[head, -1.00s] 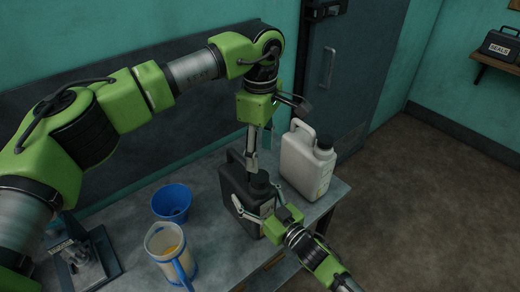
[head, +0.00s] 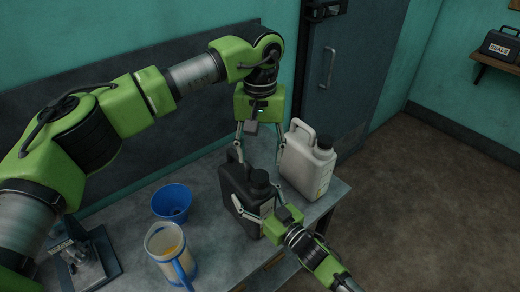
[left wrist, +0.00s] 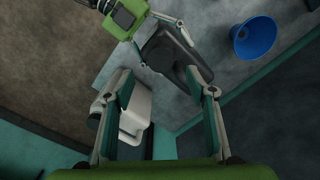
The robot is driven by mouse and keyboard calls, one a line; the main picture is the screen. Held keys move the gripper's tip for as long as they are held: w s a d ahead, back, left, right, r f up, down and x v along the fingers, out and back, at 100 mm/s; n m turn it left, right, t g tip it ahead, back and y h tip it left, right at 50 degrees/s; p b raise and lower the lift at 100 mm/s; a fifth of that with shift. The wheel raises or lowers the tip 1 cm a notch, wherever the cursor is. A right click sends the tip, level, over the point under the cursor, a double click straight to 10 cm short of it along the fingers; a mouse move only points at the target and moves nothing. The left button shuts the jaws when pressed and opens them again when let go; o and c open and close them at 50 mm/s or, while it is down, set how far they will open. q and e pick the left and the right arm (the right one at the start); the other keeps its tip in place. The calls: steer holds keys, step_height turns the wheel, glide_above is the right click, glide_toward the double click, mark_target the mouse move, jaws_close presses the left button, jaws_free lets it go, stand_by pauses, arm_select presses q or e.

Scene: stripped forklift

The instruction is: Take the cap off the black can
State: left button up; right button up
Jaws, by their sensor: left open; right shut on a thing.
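The black can (head: 236,200) stands upright on the bench in the head view, its dark cap (head: 260,177) on top at the right of the handle. My left gripper (head: 259,156) points down above the can, fingers spread wide and empty, apart from the cap. My right gripper (head: 257,208) is shut on the can, its fingers around the body below the cap. In the left wrist view the black can (left wrist: 160,52) lies beyond the open left fingers (left wrist: 160,88), with my right gripper (left wrist: 138,20) at its upper left; the cap is hard to make out there.
A blue funnel-like cup (head: 171,202), a clear jug (head: 165,243) with amber liquid and a dark device (head: 85,262) stand left on the bench (head: 215,250).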

mark_target(260, 176)
arm_select(q)
step_height(260, 176, down, 7)
steer(key=shift+f, duration=0.2)
stand_by(0.3)
